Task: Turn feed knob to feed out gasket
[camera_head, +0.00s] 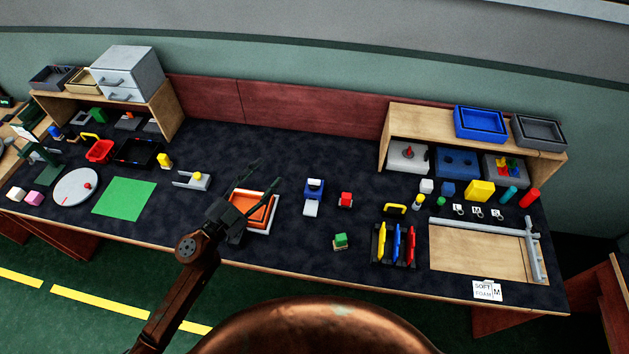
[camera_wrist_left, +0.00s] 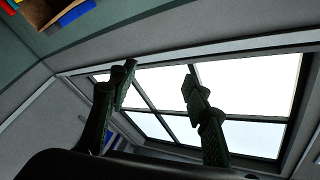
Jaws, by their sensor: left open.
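My left gripper (camera_head: 268,172) reaches in from the lower left in the head view, over the middle of the table. Its fingers are spread and empty. In the left wrist view the open fingers (camera_wrist_left: 158,82) stand against a window, with nothing between them. No feed knob or gasket can be made out for certain. A small blue-and-white device (camera_head: 313,196) stands right of the gripper, apart from it. A grey fixture with a yellow part (camera_head: 193,180) lies to its left. An orange tray (camera_head: 262,210) lies partly hidden behind the gripper. My right gripper is not in view.
A rack with coloured handles (camera_head: 394,244) stands further right. Wooden shelves (camera_head: 392,122) are at the back. Dark tabletop behind the gripper is clear.

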